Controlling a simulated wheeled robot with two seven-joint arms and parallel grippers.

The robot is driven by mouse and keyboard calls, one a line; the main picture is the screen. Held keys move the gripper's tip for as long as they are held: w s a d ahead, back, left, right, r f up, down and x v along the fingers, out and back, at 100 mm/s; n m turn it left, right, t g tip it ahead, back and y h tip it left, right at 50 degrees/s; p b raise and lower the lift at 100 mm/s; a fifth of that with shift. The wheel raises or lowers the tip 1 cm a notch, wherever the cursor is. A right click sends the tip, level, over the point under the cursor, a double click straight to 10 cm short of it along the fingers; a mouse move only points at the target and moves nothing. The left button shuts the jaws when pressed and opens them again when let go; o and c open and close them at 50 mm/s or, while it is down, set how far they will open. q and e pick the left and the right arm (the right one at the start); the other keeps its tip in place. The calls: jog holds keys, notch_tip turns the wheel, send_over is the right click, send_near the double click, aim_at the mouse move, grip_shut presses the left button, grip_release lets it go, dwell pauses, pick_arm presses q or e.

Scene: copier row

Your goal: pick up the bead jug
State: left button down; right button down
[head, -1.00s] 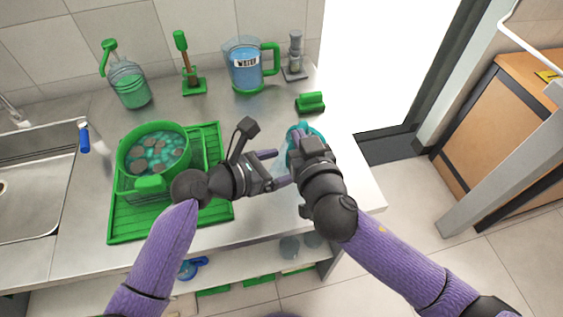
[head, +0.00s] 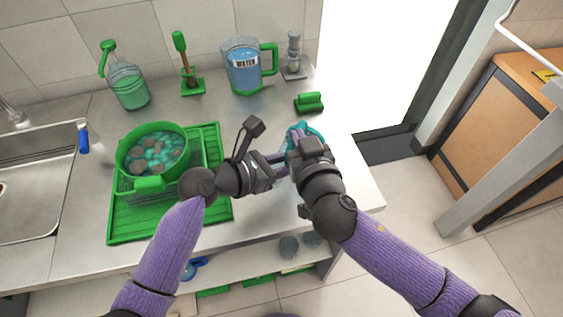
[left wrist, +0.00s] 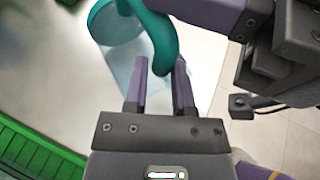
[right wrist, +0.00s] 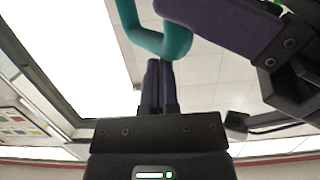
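The bead jug, a clear pale-blue vessel with teal parts, is mostly hidden behind my grippers in the head view; a teal part (head: 296,130) shows. In the left wrist view I see its teal handle (left wrist: 163,38) and pale, clear body. My left gripper (left wrist: 161,65) is open, its two fingers apart on either side of the handle's lower end. My right gripper (right wrist: 159,65) has its fingers together, tips close to the lower curve of the teal handle (right wrist: 165,42); no handle shows between them. Contents and contact are unclear.
A green pot (head: 154,158) with teal and brown pieces stands on a green tray (head: 125,225) left of my grippers. Behind are a water jug (head: 243,68), a green-topped bottle (head: 127,80), a green-handled brush (head: 187,66) and a green block (head: 309,102). The sink (head: 38,190) lies far left.

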pick_arm(q)
jog(key=shift+s+f, duration=0.15)
jog(key=shift+f, duration=0.15)
